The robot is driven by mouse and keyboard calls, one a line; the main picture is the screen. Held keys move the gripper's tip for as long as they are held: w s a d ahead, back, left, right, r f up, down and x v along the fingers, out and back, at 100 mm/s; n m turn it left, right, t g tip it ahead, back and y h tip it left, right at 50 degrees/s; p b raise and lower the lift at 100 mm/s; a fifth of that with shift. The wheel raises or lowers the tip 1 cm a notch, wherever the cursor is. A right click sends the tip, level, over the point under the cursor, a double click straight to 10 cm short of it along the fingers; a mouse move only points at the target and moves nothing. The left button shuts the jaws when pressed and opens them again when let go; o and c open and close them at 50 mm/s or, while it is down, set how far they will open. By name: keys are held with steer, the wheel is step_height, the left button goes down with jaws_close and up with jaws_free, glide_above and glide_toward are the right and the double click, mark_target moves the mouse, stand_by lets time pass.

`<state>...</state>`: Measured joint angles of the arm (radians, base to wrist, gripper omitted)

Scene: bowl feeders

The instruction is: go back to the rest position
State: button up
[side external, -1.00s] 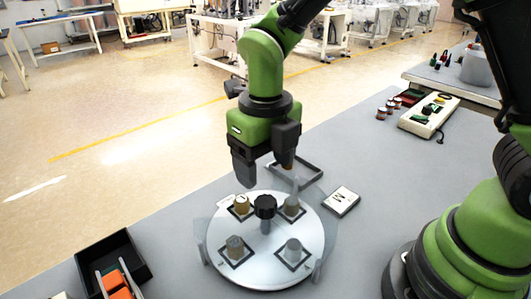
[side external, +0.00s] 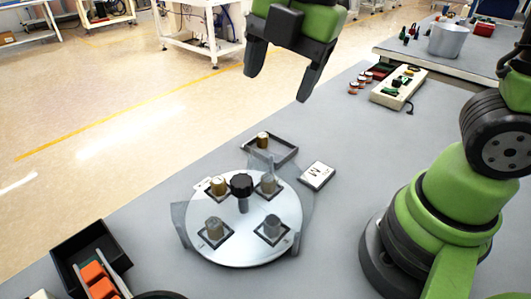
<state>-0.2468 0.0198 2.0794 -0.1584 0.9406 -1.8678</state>
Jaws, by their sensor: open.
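My gripper (side external: 279,84) is at the top middle of the side external view. Its two dark fingers point down and are spread apart, with nothing between them. It is raised well above the table, over its far edge as seen here. Below it stands a round silver plate (side external: 240,249) with a black knob (side external: 241,185) at its centre. The upper part of my arm is cut off by the frame.
A dark tray (side external: 283,151) holding a brass-coloured cylinder (side external: 262,140) lies behind the plate. A black bin (side external: 79,247) with orange blocks (side external: 95,273) is at lower left. A control box (side external: 398,90) sits at upper right.

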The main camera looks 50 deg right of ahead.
steer(key=s+d+r+m+t, duration=0.2)
steer(key=s+m, duration=0.3)
steer(key=m, duration=0.7)
steer(key=s+d+r+m+t, duration=0.2)
steer(key=s+m, duration=0.3)
steer(key=m, duration=0.7)
steer(key=shift+d+r+m+t+y, duration=0.3)
steer(key=shift+m+t, duration=0.1)
steer(key=shift+s, duration=0.1)
